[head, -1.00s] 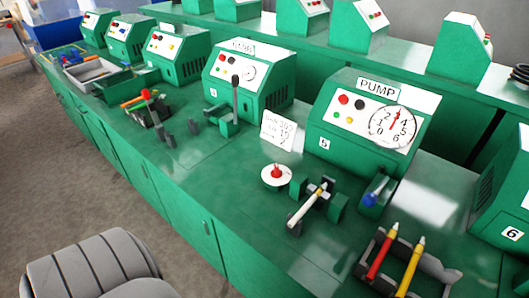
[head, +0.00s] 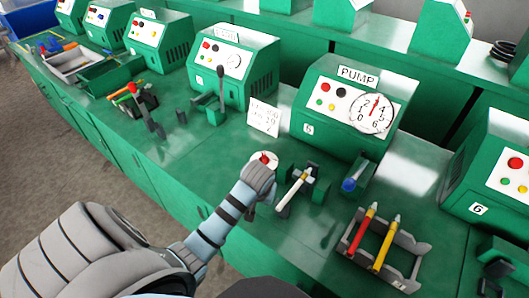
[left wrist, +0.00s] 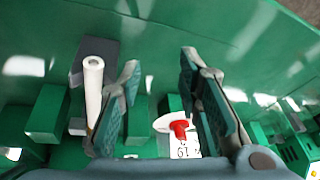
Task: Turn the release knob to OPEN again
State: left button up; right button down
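A red knob (head: 264,158) on a round white disc sits on the green bench before the PUMP machine (head: 345,108). My left gripper (head: 262,182) is over the bench at the knob's near side and partly covers the disc. In the left wrist view the left gripper (left wrist: 160,62) is open, with a clear gap between its fingers. The red knob (left wrist: 179,128) shows between the fingers, nearer the right one; contact cannot be told. No OPEN marking is readable. A blue-ended lever (head: 349,184) stands right of the crimper. My right gripper is not in view.
A crimper with a pale rod (head: 294,190) stands close right of the gripper; the rod (left wrist: 93,85) is beside the left finger. A white card (head: 265,118) stands behind the knob. A rack (head: 408,263) holds red and yellow tools.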

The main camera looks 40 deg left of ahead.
aim_at(264, 155)
pick_arm(q)
jog(key=w+a+r+n, duration=0.55)
jog(key=w+r, duration=0.55)
jog(key=r, duration=0.3)
jog(key=shift+y, duration=0.3)
jog(key=b+x, duration=0.3)
jog(key=x, duration=1.1)
jog(key=shift+a+f, duration=0.1)
jog(key=shift+a, duration=0.15)
jog(key=shift+s, duration=0.1)
grip_shut()
